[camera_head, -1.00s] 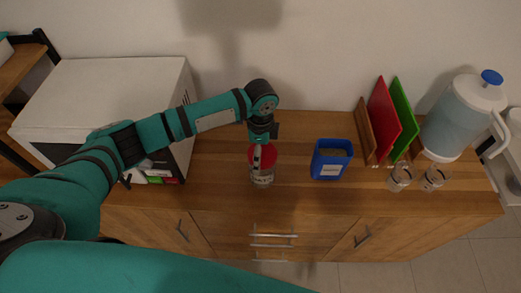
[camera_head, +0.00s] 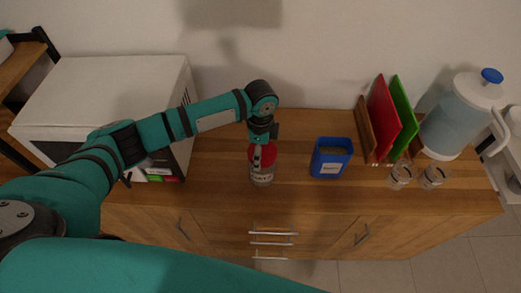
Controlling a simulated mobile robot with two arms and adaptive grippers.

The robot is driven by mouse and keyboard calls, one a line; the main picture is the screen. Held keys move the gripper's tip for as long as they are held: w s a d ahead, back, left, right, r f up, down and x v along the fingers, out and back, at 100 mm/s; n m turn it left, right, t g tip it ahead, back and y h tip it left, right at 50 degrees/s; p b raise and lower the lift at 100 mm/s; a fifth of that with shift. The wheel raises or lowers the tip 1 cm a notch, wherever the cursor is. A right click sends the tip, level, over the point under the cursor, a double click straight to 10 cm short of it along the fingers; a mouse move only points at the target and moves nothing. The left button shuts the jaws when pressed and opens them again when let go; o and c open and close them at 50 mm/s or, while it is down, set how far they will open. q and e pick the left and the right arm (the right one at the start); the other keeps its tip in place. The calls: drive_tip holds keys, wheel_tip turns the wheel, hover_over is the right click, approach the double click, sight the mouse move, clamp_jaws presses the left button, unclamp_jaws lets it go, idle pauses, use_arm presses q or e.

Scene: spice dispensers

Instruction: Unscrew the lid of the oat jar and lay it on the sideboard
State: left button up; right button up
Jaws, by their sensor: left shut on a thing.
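The oat jar (camera_head: 262,178) stands upright on the wooden sideboard (camera_head: 219,190), a clear jar with a label too small to read. Its red lid (camera_head: 268,157) sits at the top of the jar. My left gripper (camera_head: 258,158) comes down from above and is shut on the lid, covering part of it. I cannot tell whether the lid is still threaded on the jar. My right gripper is not in view.
A blue container (camera_head: 331,158) stands to the right of the jar. Further right are red (camera_head: 384,118) and green (camera_head: 405,118) boards, two small glasses (camera_head: 400,177) and a water jug (camera_head: 461,117). A white microwave-like box (camera_head: 105,82) stands left. The sideboard's front is bare between box and jar.

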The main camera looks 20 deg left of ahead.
use_arm(q)
drive_tip(key=shift+r+n+p, duration=0.2)
drive_tip(key=shift+n+p, duration=0.1)
drive_tip(key=shift+p, duration=0.25)
drive_tip(key=n+p, duration=0.4)
drive_tip(key=shift+s+n+p, duration=0.1)
drive_tip(key=shift+n+p, duration=0.2)
drive_tip(key=shift+d+f+n, duration=0.15)
drive_tip(key=shift+n, duration=1.85)
drive_tip(key=o, duration=1)
drive_tip(key=shift+s, duration=0.1)
